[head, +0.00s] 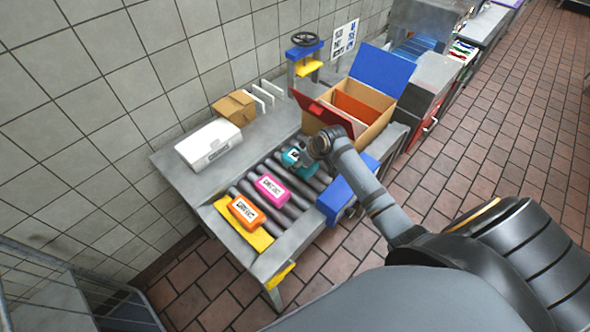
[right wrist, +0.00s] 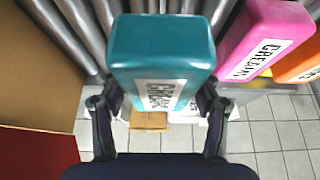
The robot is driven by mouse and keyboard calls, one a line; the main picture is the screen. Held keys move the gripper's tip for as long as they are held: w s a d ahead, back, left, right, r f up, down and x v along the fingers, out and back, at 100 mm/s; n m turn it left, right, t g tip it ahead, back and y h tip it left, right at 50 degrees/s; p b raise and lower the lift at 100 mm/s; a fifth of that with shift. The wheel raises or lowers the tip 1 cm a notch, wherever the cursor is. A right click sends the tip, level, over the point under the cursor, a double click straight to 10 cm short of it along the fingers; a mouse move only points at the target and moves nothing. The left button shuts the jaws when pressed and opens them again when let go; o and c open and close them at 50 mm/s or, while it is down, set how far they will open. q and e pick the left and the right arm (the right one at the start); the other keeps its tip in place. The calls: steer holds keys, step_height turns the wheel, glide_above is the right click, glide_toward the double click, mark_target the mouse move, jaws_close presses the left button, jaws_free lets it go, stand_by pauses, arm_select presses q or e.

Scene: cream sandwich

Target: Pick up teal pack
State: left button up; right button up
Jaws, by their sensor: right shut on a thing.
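The teal pack (head: 291,157) is at the far end of the roller conveyor, partly hidden by my right gripper (head: 303,158). In the right wrist view the teal pack (right wrist: 162,50) fills the middle, with a white label facing the camera. The two fingers of my right gripper (right wrist: 158,100) press on its left and right sides, so it is shut on the pack. I cannot tell whether the pack is clear of the rollers. My left gripper is in neither view.
A pink pack (head: 272,189) and an orange pack (head: 245,212) lie on the rollers nearer the front. An open cardboard box (head: 373,131) with red and blue flaps stands just beyond. A white case (head: 207,145) and a small brown box (head: 234,107) sit at left.

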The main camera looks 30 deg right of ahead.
mark_target(318, 164)
steer(key=s+d+r, duration=0.1)
steer(key=s+r, duration=0.1)
steer(key=s+d+r, duration=0.2)
steer(key=s+d+r+b, duration=0.1)
steer(key=s+d+r, duration=0.1)
steer(key=s, duration=0.1)
steer(key=shift+s+d+r+p, duration=0.5)
steer(key=shift+s+p, duration=0.15)
steer(key=shift+s, duration=0.15)
steer(key=shift+s+d+r+p, duration=0.5)
steer(key=shift+s+p, duration=0.1)
steer(key=shift+s, duration=0.15)
